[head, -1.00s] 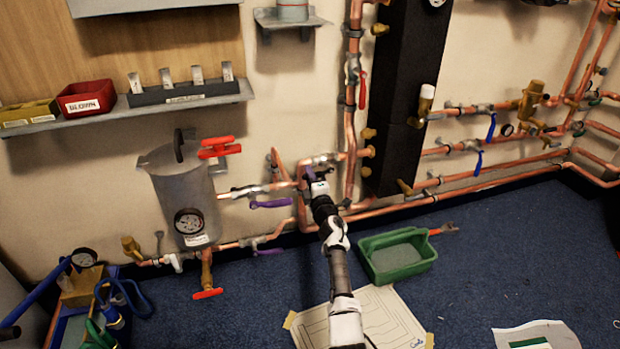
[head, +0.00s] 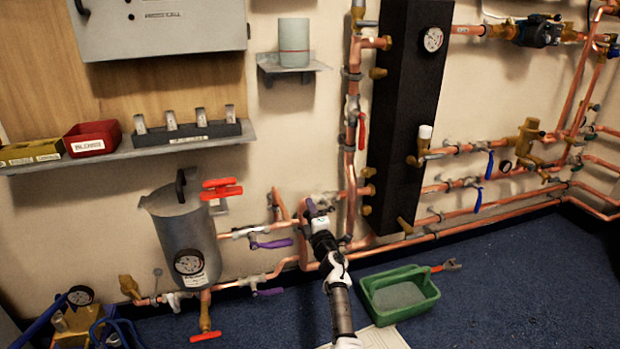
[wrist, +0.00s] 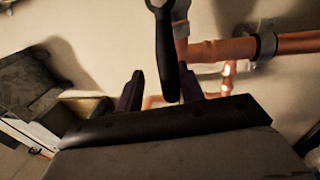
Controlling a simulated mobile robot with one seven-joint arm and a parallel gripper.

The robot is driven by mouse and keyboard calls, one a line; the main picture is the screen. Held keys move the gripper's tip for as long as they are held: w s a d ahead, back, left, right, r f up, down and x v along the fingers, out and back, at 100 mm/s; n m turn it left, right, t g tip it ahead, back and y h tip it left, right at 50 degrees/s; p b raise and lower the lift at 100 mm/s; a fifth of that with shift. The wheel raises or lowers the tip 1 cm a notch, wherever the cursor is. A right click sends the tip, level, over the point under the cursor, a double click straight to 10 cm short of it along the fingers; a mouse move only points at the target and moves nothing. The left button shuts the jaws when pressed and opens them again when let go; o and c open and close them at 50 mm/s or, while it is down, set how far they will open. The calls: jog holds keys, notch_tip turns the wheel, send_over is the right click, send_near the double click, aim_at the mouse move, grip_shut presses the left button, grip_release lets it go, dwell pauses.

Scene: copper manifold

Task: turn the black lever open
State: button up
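The black lever (wrist: 167,55) hangs down in the wrist view from a grey valve body beside a copper pipe. Its lower end is between my two fingers, nearer the right one. My gripper (wrist: 161,92) is open, with a clear gap between the left finger and the lever; whether the right finger touches the lever I cannot tell. In the head view my gripper (head: 316,207) is at the pipe junction left of the tall black column, and my arm and gripper hide the lever there.
A copper pipe (wrist: 235,48) runs right of the lever. Purple levers (head: 270,244) and a grey tank (head: 188,243) are to the left. A red lever (head: 362,131) is above, by the black column (head: 398,120). A green tray (head: 398,294) lies on the floor.

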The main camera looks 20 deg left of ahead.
notch_tip(320, 180, up, 18)
jog(key=p, duration=1)
jog(key=shift+r+p, duration=0.25)
jog(key=shift+p, duration=0.1)
